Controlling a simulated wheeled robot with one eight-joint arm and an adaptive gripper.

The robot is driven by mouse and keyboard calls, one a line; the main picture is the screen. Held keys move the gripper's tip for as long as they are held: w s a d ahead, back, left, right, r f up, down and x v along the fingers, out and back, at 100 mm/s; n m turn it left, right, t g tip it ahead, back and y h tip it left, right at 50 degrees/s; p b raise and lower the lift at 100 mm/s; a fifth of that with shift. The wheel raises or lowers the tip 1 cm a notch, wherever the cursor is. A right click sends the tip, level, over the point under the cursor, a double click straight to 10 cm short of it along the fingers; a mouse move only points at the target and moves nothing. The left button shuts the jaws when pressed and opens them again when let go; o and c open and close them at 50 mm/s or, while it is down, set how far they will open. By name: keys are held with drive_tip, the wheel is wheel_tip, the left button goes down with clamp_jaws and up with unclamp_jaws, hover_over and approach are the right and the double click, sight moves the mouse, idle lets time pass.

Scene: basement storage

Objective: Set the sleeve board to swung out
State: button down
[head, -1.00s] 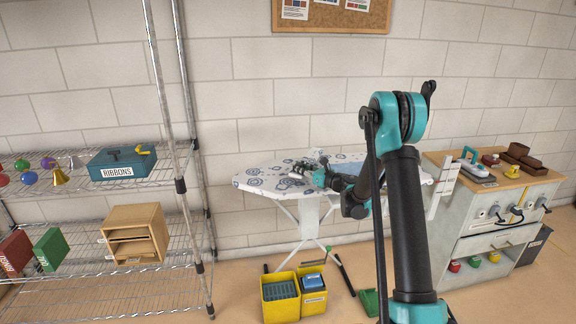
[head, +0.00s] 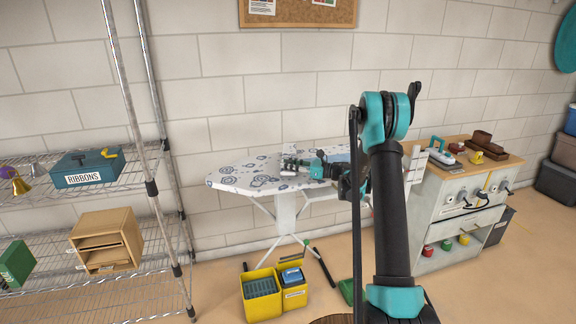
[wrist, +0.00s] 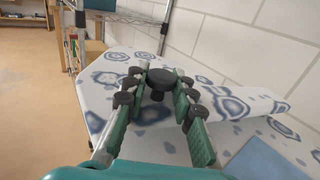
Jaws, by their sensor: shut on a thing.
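The ironing board (head: 228,184) has a white cover with blue ring patterns and stands against the wall. In the wrist view its cover (wrist: 100,75) spreads below my gripper. A narrow padded board in the same pattern, which looks like the sleeve board (wrist: 240,103), lies above it and reaches right to a rounded end. A round black knob (wrist: 158,83) sits between my fingers. My gripper (wrist: 155,92) is shut on this knob, and the fingers hide part of its base. In the head view my gripper (head: 290,164) is over the board, small and partly merged with the pattern.
A wire shelf (head: 150,215) with a ribbons box (head: 88,168) and a wooden organizer (head: 106,240) stands left. Yellow bins (head: 262,307) are on the floor before the board. A workbench (head: 440,215) stands right. A blue patch (wrist: 265,160) lies on the board.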

drive_tip(key=c, duration=1.2)
unclamp_jaws()
drive_tip(key=v, duration=1.2)
drive_tip(key=shift+r, duration=0.1)
